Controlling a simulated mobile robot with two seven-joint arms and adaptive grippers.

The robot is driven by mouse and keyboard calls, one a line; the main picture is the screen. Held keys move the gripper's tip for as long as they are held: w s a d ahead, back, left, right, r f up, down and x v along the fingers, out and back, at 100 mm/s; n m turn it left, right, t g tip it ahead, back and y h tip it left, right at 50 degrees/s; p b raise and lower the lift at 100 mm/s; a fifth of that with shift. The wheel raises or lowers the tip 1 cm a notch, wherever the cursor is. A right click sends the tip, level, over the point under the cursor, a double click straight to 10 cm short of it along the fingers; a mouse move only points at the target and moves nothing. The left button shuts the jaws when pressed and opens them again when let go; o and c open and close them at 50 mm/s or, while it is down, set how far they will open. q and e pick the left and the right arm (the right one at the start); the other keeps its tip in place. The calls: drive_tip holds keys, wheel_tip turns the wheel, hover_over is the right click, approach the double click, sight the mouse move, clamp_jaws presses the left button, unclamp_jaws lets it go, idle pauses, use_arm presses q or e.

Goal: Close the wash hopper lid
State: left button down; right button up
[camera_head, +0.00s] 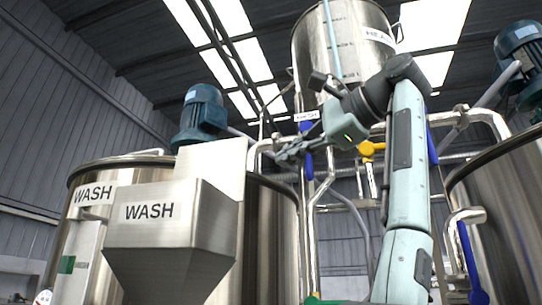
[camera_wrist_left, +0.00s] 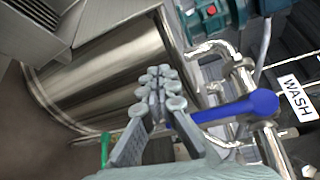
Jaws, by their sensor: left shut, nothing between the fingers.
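The wash hopper (camera_head: 165,245) is a grey metal box with a tapered bottom, marked WASH, in front of the wash tank. Its lid (camera_head: 218,160) looks like a flat pale plate standing raised at the hopper's back edge, so the hopper is open. My left gripper (camera_head: 284,154) is to the right of the lid, apart from it, pointing left. Its fingers (camera_wrist_left: 160,88) are shut and empty in the left wrist view. Part of what looks like the hopper (camera_wrist_left: 50,28) shows at that view's top left corner. My right gripper is not in view.
The steel wash tank (camera_head: 270,215) stands behind the hopper, with a blue motor (camera_head: 202,110) above. A blue valve handle (camera_wrist_left: 235,107) lies close beside my left fingers, near pipes and a WASH tag (camera_wrist_left: 296,98). A yellow valve (camera_head: 371,149) is right of the gripper.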

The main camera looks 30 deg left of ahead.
use_arm(q)
drive_tip(key=x, duration=0.8)
drive_tip(key=shift+a+f, duration=0.1)
drive_tip(key=shift+a, duration=0.3)
drive_tip(key=shift+s+d+r+b, duration=0.1)
drive_tip(key=shift+s+r, duration=0.1)
drive_tip(key=shift+s, duration=0.45)
drive_tip(key=shift+s+r+b, duration=0.1)
drive_tip(key=shift+s+r, duration=0.1)
drive_tip(key=shift+s, duration=0.4)
drive_tip(key=shift+s+d+r+b, duration=0.1)
drive_tip(key=shift+s+r, duration=0.1)
drive_tip(key=shift+s, duration=0.45)
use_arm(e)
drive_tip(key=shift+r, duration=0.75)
use_arm(q)
drive_tip(key=shift+a, duration=0.15)
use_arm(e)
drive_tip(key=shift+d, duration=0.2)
